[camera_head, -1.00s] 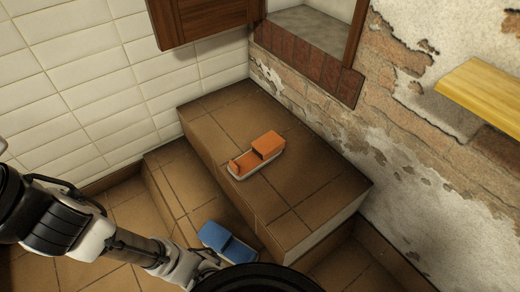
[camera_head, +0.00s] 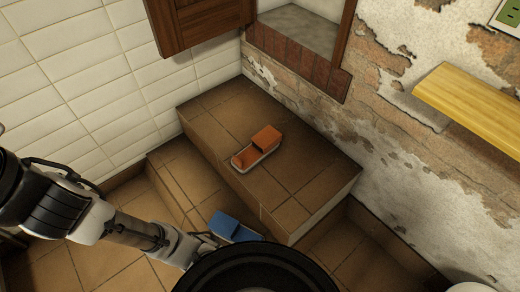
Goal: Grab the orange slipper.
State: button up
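The orange slipper (camera_head: 257,148), with a pale sole, lies on top of the brown tiled block (camera_head: 285,190) in the corner. Its raised orange strap is at the right end, and its open end points to the lower left. A blue slipper (camera_head: 231,227) sits lower, on the tiled step in front of the block, partly covered by my arm. My gripper's fingers do not show; only my arm links and a round black part at the bottom centre are visible. No part of my arm covers the orange slipper.
A white tiled wall (camera_head: 75,85) stands on the left and a peeling brick wall (camera_head: 385,165) on the right. A wooden shutter (camera_head: 195,20) and window recess are above the block. A yellow wooden shelf (camera_head: 470,100) juts from the right wall.

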aim_at(265, 141)
jog(key=j+z, duration=0.3)
jog(key=j, duration=0.15)
jog(key=k+j+z, duration=0.15)
jog(key=j+z, duration=0.15)
jog(key=j, duration=0.15)
jog(key=j+z, duration=0.3)
jog(key=j, duration=0.15)
jog(key=i+j+z, duration=0.1)
jog(key=j+z, duration=0.2)
jog(key=j, duration=0.2)
jog(key=j+z, duration=0.5)
jog(key=j, duration=0.35)
jog(key=j+z, duration=0.2)
jog(key=j, duration=0.5)
jog(key=j+z, duration=0.25)
jog(key=j, duration=0.4)
jog(key=k, duration=0.1)
